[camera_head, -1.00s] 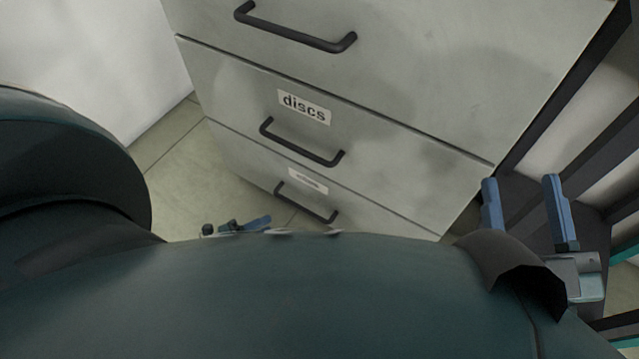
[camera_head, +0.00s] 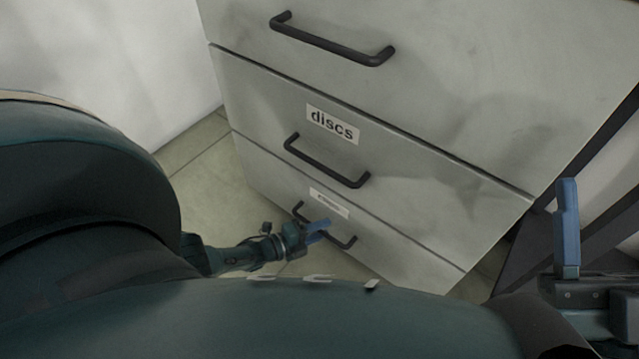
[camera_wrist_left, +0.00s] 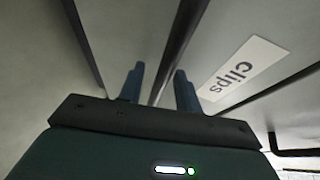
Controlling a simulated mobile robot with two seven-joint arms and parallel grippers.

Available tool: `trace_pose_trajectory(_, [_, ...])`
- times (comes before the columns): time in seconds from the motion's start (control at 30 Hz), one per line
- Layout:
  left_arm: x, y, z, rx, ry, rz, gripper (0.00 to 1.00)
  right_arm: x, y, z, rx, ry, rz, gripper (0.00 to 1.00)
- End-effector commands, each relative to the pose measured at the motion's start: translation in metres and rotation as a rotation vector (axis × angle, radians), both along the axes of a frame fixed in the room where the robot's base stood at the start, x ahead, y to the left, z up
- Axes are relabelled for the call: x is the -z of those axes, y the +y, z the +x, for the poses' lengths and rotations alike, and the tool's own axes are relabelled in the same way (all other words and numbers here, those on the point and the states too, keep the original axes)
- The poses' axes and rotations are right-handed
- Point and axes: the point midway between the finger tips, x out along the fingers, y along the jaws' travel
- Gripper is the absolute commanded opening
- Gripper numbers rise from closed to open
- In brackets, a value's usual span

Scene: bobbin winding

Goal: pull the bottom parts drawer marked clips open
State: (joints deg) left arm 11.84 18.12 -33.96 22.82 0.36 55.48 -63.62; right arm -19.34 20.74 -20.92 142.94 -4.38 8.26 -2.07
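The bottom drawer (camera_head: 385,250) is shut in the pale grey cabinet. Its label (camera_head: 329,203) is too small to read in the head view; the left wrist view shows the "clips" label (camera_wrist_left: 243,72) clearly. My left gripper (camera_head: 318,230) is at the drawer's dark bar handle (camera_head: 344,242) and covers part of it. In the left wrist view, my left gripper (camera_wrist_left: 160,84) is open, and the handle (camera_wrist_left: 180,40) runs between its blue fingers without clear contact. My right gripper shows one blue finger (camera_head: 567,228) at the right edge; the space beside it is empty.
The "discs" drawer (camera_head: 420,185) and its handle (camera_head: 327,162) are above, with another drawer handle (camera_head: 332,40) higher up. All these drawers are shut. A dark frame (camera_head: 590,165) stands right of the cabinet. Open floor (camera_head: 205,190) lies left of it.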

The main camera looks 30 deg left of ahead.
Motion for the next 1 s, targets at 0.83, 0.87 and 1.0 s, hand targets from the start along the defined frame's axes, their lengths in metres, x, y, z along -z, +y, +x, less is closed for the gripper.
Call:
trace_pose_trajectory(0.83, [-0.0002, -0.0003, 0.0001, 0.000, 0.000, -0.001, 0.00, -0.0007, 0.0000, -0.0001, 0.000, -0.002, 0.000, 0.53])
trace_pose_trajectory(0.87, [-0.0002, -0.0003, 0.0001, 0.000, 0.000, -0.001, 0.00, -0.0007, 0.0000, -0.0001, 0.000, -0.002, 0.000, 0.53])
trace_pose_trajectory(1.0, [-0.0002, -0.0002, 0.0000, 0.000, 0.000, -0.001, 0.00, -0.0006, 0.0000, -0.0001, 0.000, -0.002, 0.000, 0.53])
